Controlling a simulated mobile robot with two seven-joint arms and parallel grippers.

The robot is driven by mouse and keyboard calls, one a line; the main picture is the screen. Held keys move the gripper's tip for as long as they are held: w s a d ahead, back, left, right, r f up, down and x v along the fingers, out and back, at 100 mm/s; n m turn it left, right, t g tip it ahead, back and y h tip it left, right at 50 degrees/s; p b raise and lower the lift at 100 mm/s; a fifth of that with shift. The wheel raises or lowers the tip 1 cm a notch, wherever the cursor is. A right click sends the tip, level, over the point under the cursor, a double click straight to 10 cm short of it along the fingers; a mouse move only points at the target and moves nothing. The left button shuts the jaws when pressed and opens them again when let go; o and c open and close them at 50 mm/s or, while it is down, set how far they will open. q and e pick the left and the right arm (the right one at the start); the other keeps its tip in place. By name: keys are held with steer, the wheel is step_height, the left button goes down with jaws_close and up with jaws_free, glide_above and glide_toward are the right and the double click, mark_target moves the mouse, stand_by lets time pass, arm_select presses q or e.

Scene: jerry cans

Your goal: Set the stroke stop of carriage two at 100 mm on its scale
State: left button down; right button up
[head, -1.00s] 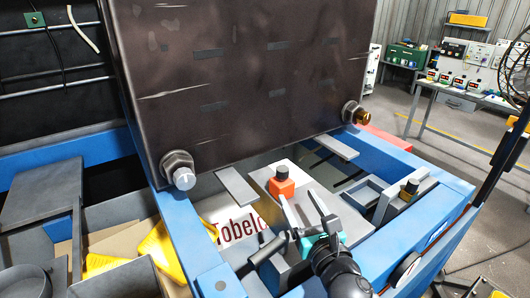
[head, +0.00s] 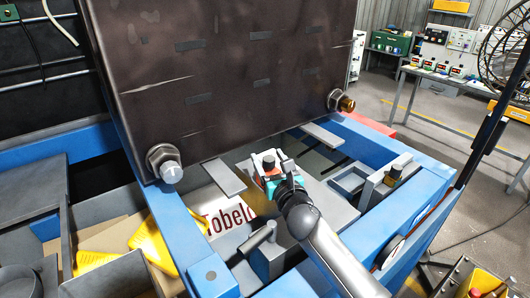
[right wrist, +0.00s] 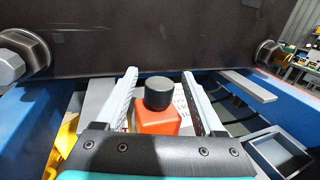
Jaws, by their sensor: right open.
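An orange block with a black knob (head: 268,162) sits on the grey machine bed below the big dark plate. It shows larger in the right wrist view, with its orange body (right wrist: 157,122) under the round black knob. My right gripper (head: 280,172) is at this block and hides most of it in the head view. In the right wrist view its two fingers (right wrist: 158,76) stand apart, one on each side of the block and knob. I cannot tell whether either finger touches. I see no readable millimetre scale or carriage number. My left gripper is not in view.
The dark plate (head: 230,90) stands close behind, with large bolts (head: 165,165) at its lower corners. Blue frame beams (head: 190,240) flank the bed. A grey lever (head: 258,240) rises in front.

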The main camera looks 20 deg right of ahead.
steer(key=shift+w+a, duration=0.1)
steer(key=shift+w, duration=1.45)
jaws_close()
stand_by(0.4)
